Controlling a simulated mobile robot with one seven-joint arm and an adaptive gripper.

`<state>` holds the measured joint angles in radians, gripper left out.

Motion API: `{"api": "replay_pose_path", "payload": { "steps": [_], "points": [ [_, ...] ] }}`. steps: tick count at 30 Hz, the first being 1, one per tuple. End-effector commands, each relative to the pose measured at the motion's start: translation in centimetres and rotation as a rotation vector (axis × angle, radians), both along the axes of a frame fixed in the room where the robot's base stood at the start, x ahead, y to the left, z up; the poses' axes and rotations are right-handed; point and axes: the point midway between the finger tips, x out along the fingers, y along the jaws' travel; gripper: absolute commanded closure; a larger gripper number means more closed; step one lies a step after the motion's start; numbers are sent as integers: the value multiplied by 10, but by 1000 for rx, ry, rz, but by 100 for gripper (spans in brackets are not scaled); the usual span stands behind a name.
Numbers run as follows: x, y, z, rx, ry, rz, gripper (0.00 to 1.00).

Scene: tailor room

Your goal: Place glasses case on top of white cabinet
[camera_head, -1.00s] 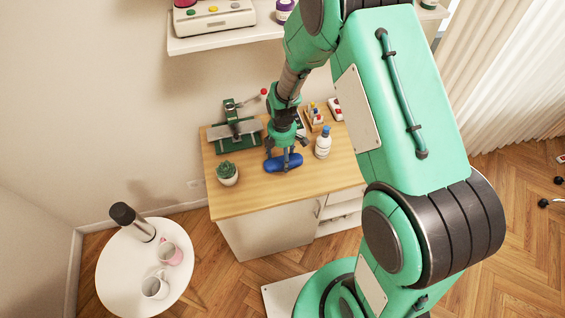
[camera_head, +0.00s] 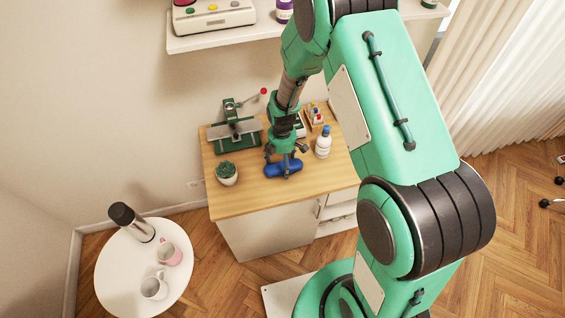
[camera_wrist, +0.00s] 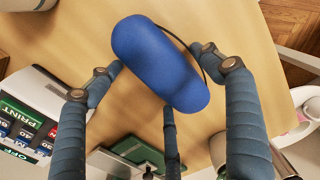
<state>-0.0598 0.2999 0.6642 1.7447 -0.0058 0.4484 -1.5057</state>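The glasses case (camera_head: 283,170) is a blue rounded pouch over the wooden top of the white cabinet (camera_head: 265,236), near its front middle. My gripper (camera_head: 284,160) points down at it. A thin dark cord runs along the case. I cannot tell whether the case touches the cabinet top.
On the cabinet top stand a potted succulent (camera_head: 227,173), a green press (camera_head: 237,133), a white bottle (camera_head: 323,143) and a small rack (camera_head: 315,115). A label printer (camera_wrist: 35,125) is close to my fingers. A shelf (camera_head: 222,38) hangs above.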

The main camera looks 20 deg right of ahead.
Motion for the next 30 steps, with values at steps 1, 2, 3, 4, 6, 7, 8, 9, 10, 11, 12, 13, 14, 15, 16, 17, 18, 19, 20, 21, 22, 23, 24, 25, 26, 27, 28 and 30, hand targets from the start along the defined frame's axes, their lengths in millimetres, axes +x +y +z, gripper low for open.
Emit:
{"api": "replay_pose_path", "payload": {
  "steps": [1,2,3,4,6,7,8,9,10,11,12,13,14,15,16,17,18,19,20,21,22,23,24,25,26,27,28,30],
  "points": [
    [0,0,0,0,0,0,14],
    [0,0,0,0,0,0,14],
    [0,0,0,0,0,0,14],
    [0,0,0,0,0,0,14],
    [0,0,0,0,0,0,14],
    [0,0,0,0,0,0,14],
    [0,0,0,0,0,0,14],
    [0,0,1,0,0,0,14],
    [0,0,1,0,0,0,14],
    [0,0,2,0,0,0,14],
    [0,0,3,0,0,0,14],
    [0,0,4,0,0,0,14],
    [0,0,6,0,-1,0,14],
    [1,0,8,0,-1,0,14],
    [1,0,10,0,-1,0,14],
    [1,0,13,0,-2,0,14],
    [1,0,17,0,-2,0,14],
    [1,0,20,0,-2,0,14],
    [1,0,24,0,-2,0,14],
    [1,0,30,0,-2,0,14],
    [2,0,34,0,-3,0,14],
    [2,0,39,0,-3,0,14],
    [2,0,45,0,-4,0,14],
    [2,0,50,0,-4,0,14],
    [2,0,55,0,-3,0,14],
    [2,0,62,0,-4,0,14],
    [2,0,67,0,-4,0,14],
    [2,0,79,0,-2,0,14]
  ]
}}
